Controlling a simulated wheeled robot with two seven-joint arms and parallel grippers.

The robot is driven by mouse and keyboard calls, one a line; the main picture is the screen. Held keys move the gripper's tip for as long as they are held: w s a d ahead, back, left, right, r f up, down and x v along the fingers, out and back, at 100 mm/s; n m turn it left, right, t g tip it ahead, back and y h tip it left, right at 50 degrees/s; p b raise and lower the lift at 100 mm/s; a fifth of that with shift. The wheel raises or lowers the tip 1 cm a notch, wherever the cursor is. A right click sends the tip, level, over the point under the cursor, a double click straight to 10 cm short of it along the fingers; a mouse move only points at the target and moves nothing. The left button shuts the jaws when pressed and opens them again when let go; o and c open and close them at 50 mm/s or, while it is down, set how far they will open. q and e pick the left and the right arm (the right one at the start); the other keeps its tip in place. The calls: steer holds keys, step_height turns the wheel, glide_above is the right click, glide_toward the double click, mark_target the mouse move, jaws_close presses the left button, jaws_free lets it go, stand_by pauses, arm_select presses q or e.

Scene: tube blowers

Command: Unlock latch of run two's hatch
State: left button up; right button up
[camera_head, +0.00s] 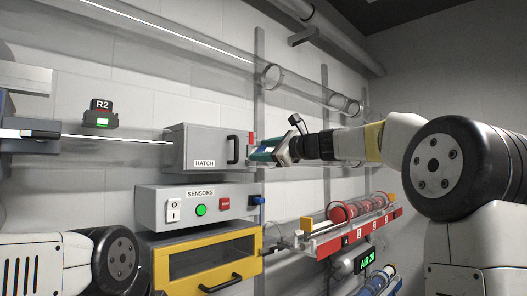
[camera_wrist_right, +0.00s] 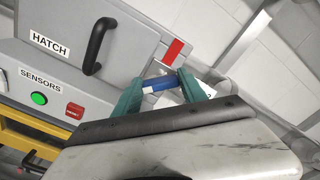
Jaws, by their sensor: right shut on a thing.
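The grey hatch box (camera_head: 208,143), labelled HATCH, is on the wall beside the R2 sign (camera_head: 101,112). It has a black handle (camera_head: 235,150) on its front and looks closed. In the right wrist view the hatch box (camera_wrist_right: 66,22) shows a red patch (camera_wrist_right: 173,51) on its right side. My right gripper (camera_head: 258,152) has teal fingers at that side. In the right wrist view its fingers (camera_wrist_right: 163,88) are shut on a blue latch piece (camera_wrist_right: 158,83), partly hidden between them. The latch's exact angle is hard to tell. My left gripper is out of view.
A sensors panel (camera_head: 200,207) with buttons sits below the hatch, above a yellow-framed drawer (camera_head: 208,262). A red rack (camera_head: 358,230) with red canisters is at lower right. Clear tubes (camera_head: 190,45) run along the wall above.

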steer(key=n, duration=0.4)
steer(key=shift+n, duration=0.4)
steer(key=shift+f+n, duration=0.2)
steer(key=shift+n, duration=2)
steer(key=o, duration=1.4)
steer(key=shift+s, duration=0.1)
steer(key=shift+c, duration=0.2)
steer(key=v, duration=0.7)
steer(key=shift+s+d, duration=0.25)
steer(key=shift+s, duration=0.05)
